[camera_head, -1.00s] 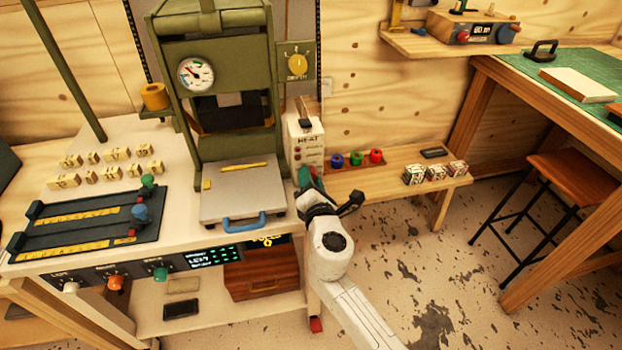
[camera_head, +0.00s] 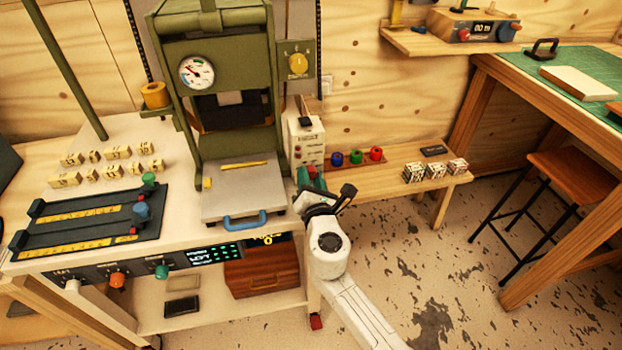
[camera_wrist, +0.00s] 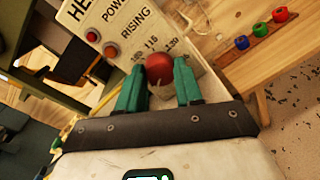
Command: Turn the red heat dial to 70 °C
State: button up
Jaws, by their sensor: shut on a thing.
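The red heat dial (camera_wrist: 160,68) sits low on the front of the cream heat box (camera_head: 304,135), below the words POWER and RISING. In the wrist view, numbers 115 and, less clearly, 130 or so show above the dial; its pointer and exact setting cannot be read. My gripper (camera_wrist: 160,88) has its two green fingers on either side of the dial and is shut on it. In the head view, my gripper (camera_head: 311,180) is at the box's lower front, and the dial there is mostly hidden by it.
The green press (camera_head: 218,100) with a round gauge stands left of the heat box. Blue, green and red rings (camera_head: 357,157) lie on a low wooden shelf (camera_head: 390,180) to the right. The floor at the right is open up to a stool (camera_head: 572,175).

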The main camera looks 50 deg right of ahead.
jog(key=shift+a+f, duration=0.1)
jog(key=shift+f, duration=0.05)
jog(key=o, duration=1)
jog(key=v, duration=1)
jog(key=shift+s+a, duration=0.25)
jog(key=shift+s, duration=0.05)
jog(key=shift+d, duration=0.1)
jog(key=s+d+f+m+g+y, duration=0.1)
jog(key=s+d+f+m+g, duration=0.2)
jog(key=s+m, duration=0.4)
jog(key=s+d+f+m+g+y, duration=0.1)
jog(key=s+d+f+m+g, duration=0.1)
jog(key=s+f+m+g, duration=0.5)
jog(key=s+a+m+g+y, duration=0.1)
jog(key=s+a+m+y, duration=0.1)
jog(key=a, duration=0.2)
jog(key=s+a+f+m+g+y+p, duration=0.1)
jog(key=s+a+m+y, duration=0.1)
jog(key=a+m+y, duration=0.1)
jog(key=s+a+m+g+y, duration=0.1)
jog(key=s+a+m+y, duration=0.2)
jog(key=a, duration=0.2)
jog(key=shift+a+f, duration=0.1)
jog(key=shift+f, duration=0.15)
